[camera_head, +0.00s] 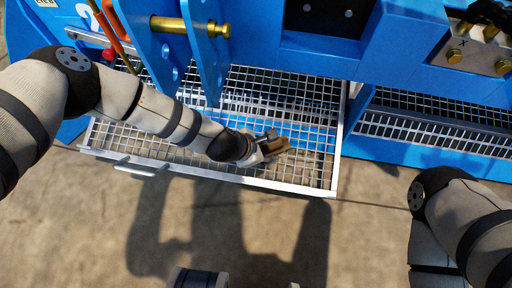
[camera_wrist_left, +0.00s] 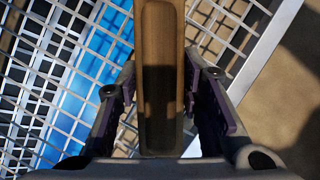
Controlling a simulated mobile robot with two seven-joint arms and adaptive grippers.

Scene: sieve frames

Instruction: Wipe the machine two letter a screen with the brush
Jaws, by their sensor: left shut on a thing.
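My left gripper (camera_head: 270,148) is shut on the brush (camera_head: 279,146), which has a brown wooden body, and holds it over the pulled-out wire-mesh screen (camera_head: 310,170). In the left wrist view the brush (camera_wrist_left: 160,75) stands between the two fingers (camera_wrist_left: 160,110), with the mesh behind it. I cannot tell whether the brush touches the mesh, and its bristles are not clear. The screen has a pale metal frame and a handle (camera_head: 141,169) on its front edge. A white figure 2 (camera_head: 88,14) shows on the blue machine. My right gripper is not in view.
The blue machine (camera_head: 400,45) stands behind the screen, with a brass pin (camera_head: 190,27) and upright plates above the mesh. Another grating (camera_head: 440,125) lies at the right. Bare concrete floor (camera_head: 225,225) is in front, with my arms' shadows on it.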

